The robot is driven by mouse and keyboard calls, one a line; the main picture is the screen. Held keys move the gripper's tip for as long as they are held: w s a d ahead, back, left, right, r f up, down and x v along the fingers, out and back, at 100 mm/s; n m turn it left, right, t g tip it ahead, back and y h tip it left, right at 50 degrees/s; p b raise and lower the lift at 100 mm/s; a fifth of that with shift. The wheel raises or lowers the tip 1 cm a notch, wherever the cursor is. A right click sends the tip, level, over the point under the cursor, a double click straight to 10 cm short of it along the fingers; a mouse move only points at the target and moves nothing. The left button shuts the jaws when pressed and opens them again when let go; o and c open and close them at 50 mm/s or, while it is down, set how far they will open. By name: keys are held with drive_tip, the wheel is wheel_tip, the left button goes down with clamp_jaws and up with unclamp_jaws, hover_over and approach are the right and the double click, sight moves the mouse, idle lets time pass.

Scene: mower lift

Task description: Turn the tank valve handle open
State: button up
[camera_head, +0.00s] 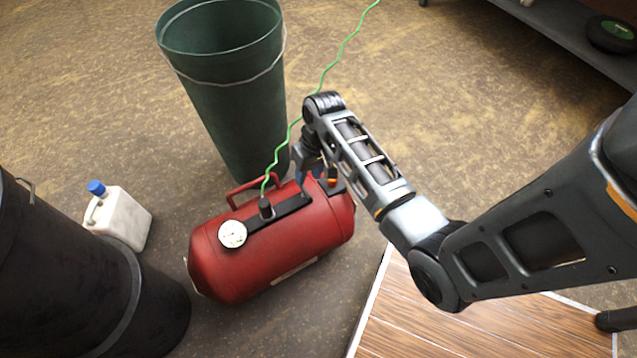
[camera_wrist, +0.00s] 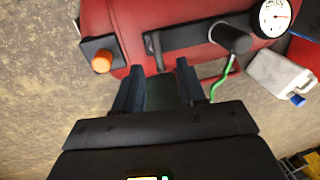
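The red tank (camera_head: 290,245) lies on its side on the floor, with a black strip along its top. In the wrist view the tank (camera_wrist: 190,10) fills the upper part. A small black lever (camera_wrist: 153,46), which looks like the valve handle, stands on the strip. An orange knob (camera_wrist: 102,62) sits on a dark block to its left. My gripper (camera_wrist: 160,67) is open, its two fingers apart and nothing visibly held. Its tips are close to the lever, which appears between them in the picture; I cannot tell whether they touch. In the head view my wrist largely hides this end.
A gauge (camera_head: 232,234) and a black fitting with a green hose (camera_head: 267,180) are on the tank's left part. A red carry handle (camera_head: 250,186) rises behind. A green bin (camera_head: 225,90), white jug (camera_head: 120,217) and dark barrel (camera_head: 80,280) stand around it.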

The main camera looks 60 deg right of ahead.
sight(305, 190)
drive_tip(key=f+b, duration=0.1)
drive_tip(key=f, duration=0.1)
drive_tip(key=f+b, duration=0.1)
drive_tip(key=f, duration=0.2)
drive_tip(key=w+f+b, duration=0.1)
drive_tip(key=f, duration=0.1)
drive_tip(key=shift+a+f, duration=0.2)
drive_tip(key=shift+f, duration=0.05)
drive_tip(key=shift+c, duration=0.3)
clamp_jaws()
